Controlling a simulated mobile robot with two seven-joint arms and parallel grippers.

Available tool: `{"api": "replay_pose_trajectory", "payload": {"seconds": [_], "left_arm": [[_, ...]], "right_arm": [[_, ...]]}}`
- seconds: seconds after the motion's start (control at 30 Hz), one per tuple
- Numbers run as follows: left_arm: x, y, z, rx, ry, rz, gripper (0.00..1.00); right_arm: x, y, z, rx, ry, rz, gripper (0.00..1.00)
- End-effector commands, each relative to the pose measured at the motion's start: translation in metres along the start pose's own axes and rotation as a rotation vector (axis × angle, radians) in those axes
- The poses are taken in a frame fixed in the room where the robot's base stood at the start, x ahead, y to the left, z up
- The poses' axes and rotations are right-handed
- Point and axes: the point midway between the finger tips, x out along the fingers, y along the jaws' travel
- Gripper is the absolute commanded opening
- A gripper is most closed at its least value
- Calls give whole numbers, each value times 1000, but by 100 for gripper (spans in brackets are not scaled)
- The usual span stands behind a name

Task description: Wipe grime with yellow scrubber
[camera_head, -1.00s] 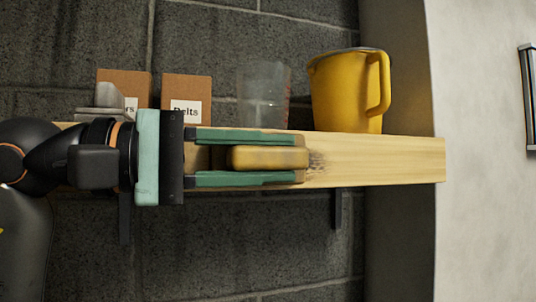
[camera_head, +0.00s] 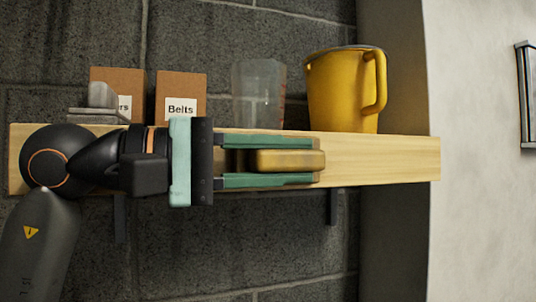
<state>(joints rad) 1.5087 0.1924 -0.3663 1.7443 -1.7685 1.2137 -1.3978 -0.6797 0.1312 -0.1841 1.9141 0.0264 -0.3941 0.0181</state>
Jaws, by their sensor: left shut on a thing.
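The yellow scrubber (camera_head: 290,160) is a flat, brownish-yellow block lying over the wooden shelf (camera_head: 395,160). My left gripper (camera_head: 318,161) comes in from the left with its two green fingers along the scrubber's two long sides, shut on it. The scrubber's far end sticks out slightly past the fingertips. No dark grime shows on the bare wood to the right of the scrubber; whatever is under the scrubber and fingers is hidden. My right gripper is not in view.
Along the shelf's back stand a yellow pitcher (camera_head: 337,92), a clear beaker (camera_head: 258,95), a cardboard box labelled "Belts" (camera_head: 181,98) and another box (camera_head: 118,85). A grey object (camera_head: 98,108) stands before that box. The shelf's right end is clear.

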Motion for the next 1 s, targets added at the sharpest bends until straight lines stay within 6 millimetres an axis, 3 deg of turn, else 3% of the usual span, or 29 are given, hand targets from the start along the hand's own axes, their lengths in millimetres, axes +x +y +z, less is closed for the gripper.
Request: {"api": "replay_pose_trajectory", "payload": {"seconds": [0.27, 1.0], "left_arm": [[8, 1, 0, 0, 0, 2, 0], [56, 1, -4, -2, 2, 0, 0]], "right_arm": [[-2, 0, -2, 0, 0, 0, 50], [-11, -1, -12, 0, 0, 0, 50]]}}
